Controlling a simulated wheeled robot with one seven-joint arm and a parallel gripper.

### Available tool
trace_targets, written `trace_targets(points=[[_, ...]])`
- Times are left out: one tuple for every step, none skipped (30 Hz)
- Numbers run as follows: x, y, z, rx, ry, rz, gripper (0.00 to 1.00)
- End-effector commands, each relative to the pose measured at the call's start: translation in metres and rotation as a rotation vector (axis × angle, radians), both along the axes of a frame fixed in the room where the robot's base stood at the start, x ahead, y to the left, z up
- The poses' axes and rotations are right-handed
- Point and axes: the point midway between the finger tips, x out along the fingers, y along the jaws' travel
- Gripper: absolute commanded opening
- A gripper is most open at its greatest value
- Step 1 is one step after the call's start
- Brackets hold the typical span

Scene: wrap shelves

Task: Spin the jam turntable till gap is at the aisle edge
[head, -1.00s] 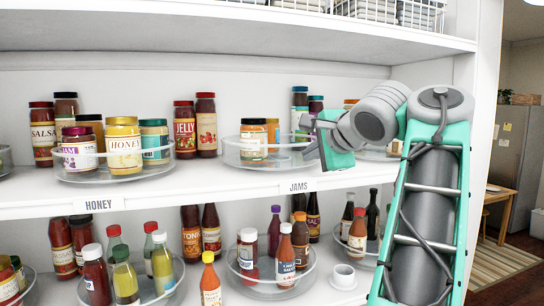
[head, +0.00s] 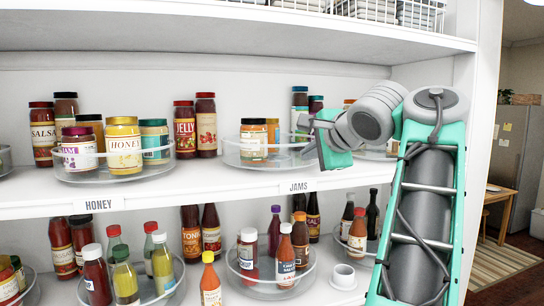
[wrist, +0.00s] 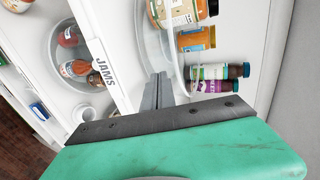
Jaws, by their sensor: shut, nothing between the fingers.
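The jam turntable (head: 236,160) is a clear round tray with a low wall, on the shelf behind the JAMS label (head: 296,187). My gripper (head: 306,148) is at the turntable's right side, fingers shut and empty. In the wrist view the shut fingers (wrist: 159,80) reach to the clear wall (wrist: 146,42); I cannot tell whether they touch it. The orange jar (wrist: 196,39) lies beyond the wall there.
The honey turntable (head: 128,177) with several jars stands to the left. Jelly jars (head: 185,130) stand between the two turntables, toward the back. Dark jars (wrist: 220,72) are close to my fingers in the wrist view. The lower shelf holds sauce bottles and a white cup (head: 343,273).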

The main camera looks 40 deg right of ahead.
Motion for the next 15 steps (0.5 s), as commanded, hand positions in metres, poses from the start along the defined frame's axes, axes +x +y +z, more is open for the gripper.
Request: trace_targets(points=[[0.0014,0.0000,-0.0001,0.000,0.000,0.001,0.00],[0.0021,-0.0001,-0.0002,0.000,0.000,0.001,0.00],[0.0032,-0.0001,-0.0001,0.000,0.000,0.001,0.00],[0.0040,-0.0001,-0.0001,0.000,0.000,0.001,0.00],[0.0048,-0.0002,-0.0001,0.000,0.000,0.001,0.00],[0.0059,-0.0003,0.0000,0.000,0.000,0.001,0.00],[0.0066,-0.0003,0.0000,0.000,-0.001,0.001,0.00],[0.0074,-0.0004,0.0001,0.000,-0.001,0.001,0.00],[0.0084,-0.0005,0.0000,0.000,-0.001,0.001,0.00],[0.0091,-0.0005,0.0001,0.000,-0.001,0.001,0.00],[0.0098,-0.0006,0.0001,0.000,-0.001,0.001,0.00],[0.0099,-0.0006,0.0002,0.000,-0.001,0.001,0.00],[0.0097,-0.0006,0.0001,0.000,-0.001,0.001,0.00],[0.0098,-0.0003,0.0000,0.000,-0.001,0.001,0.00],[0.0099,0.0006,0.0000,0.000,-0.001,0.001,0.00]])
